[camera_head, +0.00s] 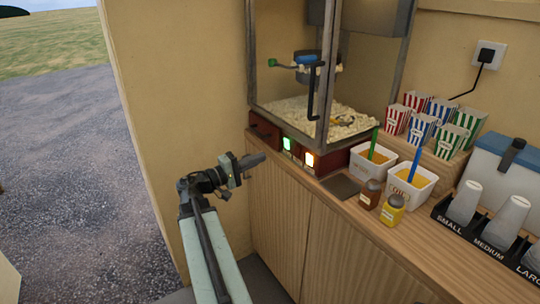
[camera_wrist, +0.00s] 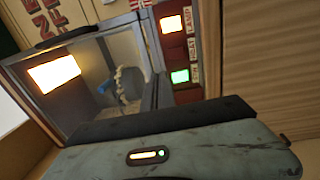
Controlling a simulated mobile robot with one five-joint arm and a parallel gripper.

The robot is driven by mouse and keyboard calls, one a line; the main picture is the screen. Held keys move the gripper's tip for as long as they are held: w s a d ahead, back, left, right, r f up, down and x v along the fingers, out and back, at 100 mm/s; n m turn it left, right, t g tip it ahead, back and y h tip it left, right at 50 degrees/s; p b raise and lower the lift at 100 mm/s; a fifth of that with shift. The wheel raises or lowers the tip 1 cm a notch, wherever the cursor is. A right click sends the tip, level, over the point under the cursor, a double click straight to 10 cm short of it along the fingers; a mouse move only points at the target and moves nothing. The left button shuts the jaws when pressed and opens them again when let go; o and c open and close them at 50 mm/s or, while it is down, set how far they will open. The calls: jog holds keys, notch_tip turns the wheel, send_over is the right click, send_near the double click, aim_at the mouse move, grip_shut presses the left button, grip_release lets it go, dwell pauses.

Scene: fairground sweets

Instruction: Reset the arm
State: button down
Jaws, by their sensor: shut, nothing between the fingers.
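My gripper (camera_head: 250,161) is shut and empty at the end of my arm. In the head view it hangs in the air in front of the counter's left end, just left of the popcorn machine's base. In the wrist view its dark fingers (camera_wrist: 160,120) lie across the middle, with the grey-green gripper body below them. The popcorn machine (camera_head: 287,133) stands on the counter, with popcorn inside and a green and an orange lit switch on its red base. The same lit switches show in the wrist view, at the green switch (camera_wrist: 180,76) and the orange switch (camera_wrist: 172,24).
The wooden counter (camera_head: 335,250) carries two white tubs (camera_head: 372,165) with spoon handles, two shaker jars (camera_head: 392,210), striped popcorn boxes (camera_head: 422,130) and a cup rack (camera_head: 480,236). A beige wall (camera_head: 180,110) stands behind my gripper. Open gravel ground (camera_head: 65,180) lies at left.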

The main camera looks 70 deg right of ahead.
jog(key=shift+w+a, duration=0.2)
jog(key=shift+a, duration=0.1)
jog(key=w+a+r+n+t+h+p, duration=0.1)
jog(key=w+a+r+n+t+p, duration=0.3)
jog(key=w+a, duration=0.7)
jog(key=w+a+f+t+y+p, duration=0.3)
jog(key=w+a+f+t+p, duration=0.2)
jog(key=w+a, duration=0.55)
jog(key=w+a+f+n+y, duration=0.1)
jog(key=a+f+y, duration=0.3)
jog(key=a, duration=0.7)
jog(key=w+a+f+t+y+p, duration=0.1)
jog(key=a+f+y, duration=0.4)
jog(key=a, duration=0.7)
jog(key=w+a+f+n+y+p, duration=0.1)
jog(key=a+f+y, duration=0.3)
jog(key=a, duration=0.8)
jog(key=shift+f+n+y, duration=0.3)
jog(key=shift+f+y, duration=0.05)
jog(key=shift+y, duration=0.25)
